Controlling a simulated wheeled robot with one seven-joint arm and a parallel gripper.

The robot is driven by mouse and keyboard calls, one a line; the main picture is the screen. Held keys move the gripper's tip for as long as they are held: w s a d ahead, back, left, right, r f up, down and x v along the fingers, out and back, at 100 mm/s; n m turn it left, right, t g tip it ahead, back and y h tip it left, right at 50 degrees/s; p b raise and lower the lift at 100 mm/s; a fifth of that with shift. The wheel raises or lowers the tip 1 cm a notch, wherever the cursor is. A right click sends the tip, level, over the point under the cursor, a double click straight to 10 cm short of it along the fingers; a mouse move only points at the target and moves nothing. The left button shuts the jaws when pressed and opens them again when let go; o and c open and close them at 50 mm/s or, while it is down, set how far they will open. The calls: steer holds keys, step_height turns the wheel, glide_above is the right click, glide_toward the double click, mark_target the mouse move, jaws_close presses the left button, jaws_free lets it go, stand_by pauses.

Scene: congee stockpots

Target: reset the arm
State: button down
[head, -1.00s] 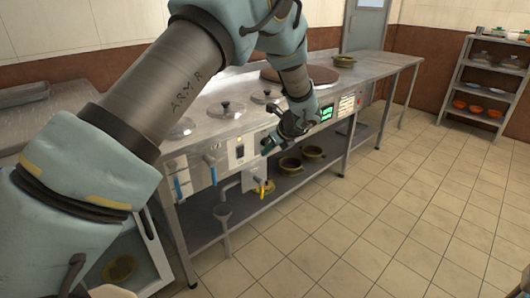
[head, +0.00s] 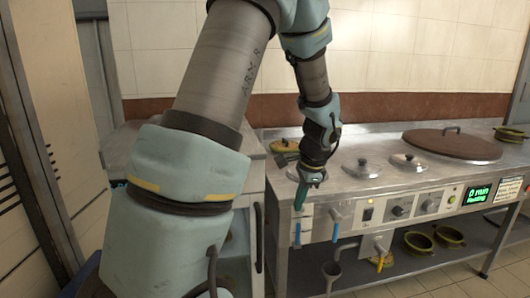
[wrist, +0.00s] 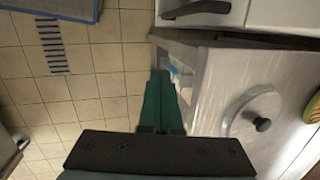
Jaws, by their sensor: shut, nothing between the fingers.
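My gripper (head: 312,180) hangs from my arm, pointing down, at the left front part of the steel counter (head: 283,200) in the head view. In the wrist view its green fingers (wrist: 158,105) are together with nothing between them. They stand over the counter's front corner, with the tiled floor below. A round lid with a dark knob (wrist: 262,124) lies to the right of the fingers in the wrist view. I cannot tell whether the fingertips touch anything.
Round lids (head: 362,168) and a large brown lid (head: 452,143) sit on the counter top. Yellowish pots (head: 417,242) stand on the shelf below. A cabinet (head: 257,165) stands left of the counter.

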steer(key=s+a+r+n+h, duration=0.1)
steer(key=s+a+r+n, duration=0.1)
steer(key=s+a+n, duration=0.5)
steer(key=s+a+r+n+h, duration=0.1)
steer(key=s+a+n, duration=0.3)
steer(key=a+n, duration=0.4)
steer(key=w+a+p+v, duration=0.1)
steer(key=w+p+v, duration=0.1)
steer(key=p+v, duration=1)
steer(key=shift+s+r+g, duration=0.15)
steer(key=shift+r+g, duration=0.25)
steer(key=c, duration=1.6)
jaws_free()
